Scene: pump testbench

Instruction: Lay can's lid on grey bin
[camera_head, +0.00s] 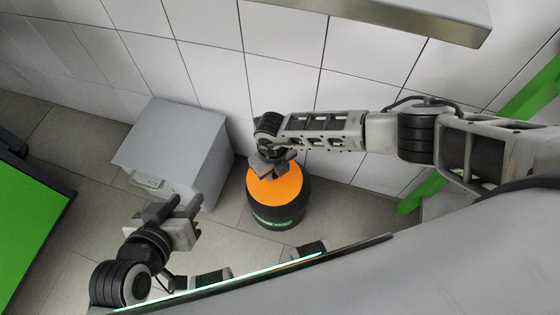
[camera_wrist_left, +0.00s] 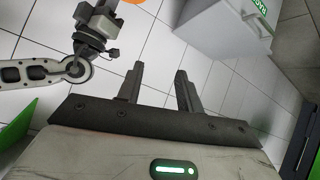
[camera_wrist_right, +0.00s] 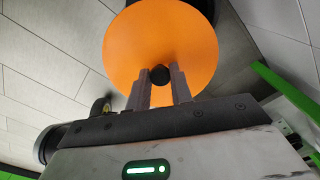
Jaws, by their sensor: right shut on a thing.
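The orange lid (camera_head: 276,187) is a flat disc over the black can (camera_head: 277,214) with a green label, on the floor. In the right wrist view the lid (camera_wrist_right: 160,35) faces me, its black knob (camera_wrist_right: 160,76) between my fingers. My right gripper (camera_head: 274,165) is shut on that knob. I cannot tell whether the lid touches the can. The grey bin (camera_head: 175,137) stands left of the can; it also shows in the left wrist view (camera_wrist_left: 208,35) with a green label. My left gripper (camera_head: 184,203) is open and empty in front of the bin.
A white tiled wall (camera_head: 285,60) stands close behind the can and bin. A metal ledge (camera_head: 410,15) juts out above at top right. A green-topped object (camera_head: 28,225) is at far left. The tiled floor between bin and can is clear.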

